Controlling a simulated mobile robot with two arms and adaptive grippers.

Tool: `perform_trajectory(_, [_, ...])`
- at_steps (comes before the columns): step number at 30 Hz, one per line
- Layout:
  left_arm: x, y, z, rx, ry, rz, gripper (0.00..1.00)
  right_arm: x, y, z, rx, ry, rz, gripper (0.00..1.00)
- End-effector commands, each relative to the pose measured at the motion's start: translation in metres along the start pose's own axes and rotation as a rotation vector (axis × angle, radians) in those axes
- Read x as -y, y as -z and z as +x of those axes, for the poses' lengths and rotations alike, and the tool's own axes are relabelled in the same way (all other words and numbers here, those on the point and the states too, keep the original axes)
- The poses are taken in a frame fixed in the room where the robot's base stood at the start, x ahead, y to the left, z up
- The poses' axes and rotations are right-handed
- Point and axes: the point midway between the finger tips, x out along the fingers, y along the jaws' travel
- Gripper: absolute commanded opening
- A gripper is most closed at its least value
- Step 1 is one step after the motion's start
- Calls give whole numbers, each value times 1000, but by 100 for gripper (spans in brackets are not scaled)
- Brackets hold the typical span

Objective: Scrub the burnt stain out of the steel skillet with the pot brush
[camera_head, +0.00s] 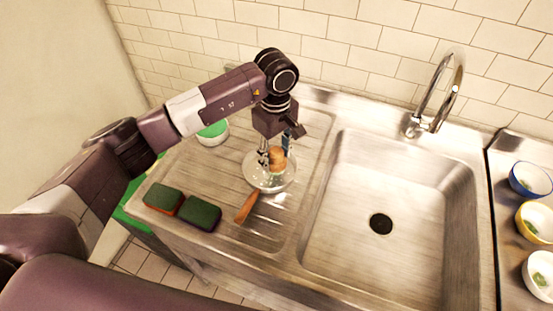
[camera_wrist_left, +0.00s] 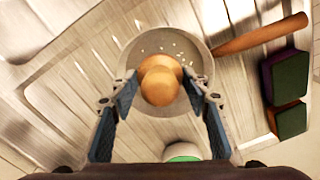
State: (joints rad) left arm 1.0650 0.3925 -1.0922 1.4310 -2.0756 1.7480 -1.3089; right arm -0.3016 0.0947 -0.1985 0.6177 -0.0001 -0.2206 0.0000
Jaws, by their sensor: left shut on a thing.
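The steel skillet (camera_head: 286,183) lies on the ribbed drainboard, its wooden handle (camera_head: 246,206) pointing toward the front. In the left wrist view the skillet (camera_wrist_left: 196,58) shows several small pale specks inside its far part. The pot brush (camera_head: 277,160) has a round wooden knob, which also shows in the left wrist view (camera_wrist_left: 160,78). My left gripper (camera_head: 275,152) is shut on the brush from above and holds it upright over the skillet's inside. The knob and fingers hide the brush's lower end and much of the pan floor; I cannot make out a burnt stain. My right gripper is not in view.
Two green-topped sponges (camera_head: 164,198) (camera_head: 200,213) lie left of the handle. A white tub with green contents (camera_head: 212,132) stands behind. The empty sink basin (camera_head: 385,190) and tap (camera_head: 436,95) are to the right. Several bowls (camera_head: 531,179) line the far right.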

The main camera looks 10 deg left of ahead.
Motion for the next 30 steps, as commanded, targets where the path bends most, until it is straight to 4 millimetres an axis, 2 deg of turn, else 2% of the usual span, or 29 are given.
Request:
perform_trajectory(1, [-1,1,-8,-2,-3,-1,17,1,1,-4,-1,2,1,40])
perform_trajectory(9, [-1,1,-33,-2,-4,-8,17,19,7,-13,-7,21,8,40])
perform_trajectory(15, [0,1,-48,-1,-2,-12,17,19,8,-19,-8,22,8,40])
perform_trajectory(30, [0,0,-51,0,-2,-13,17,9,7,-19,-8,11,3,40])
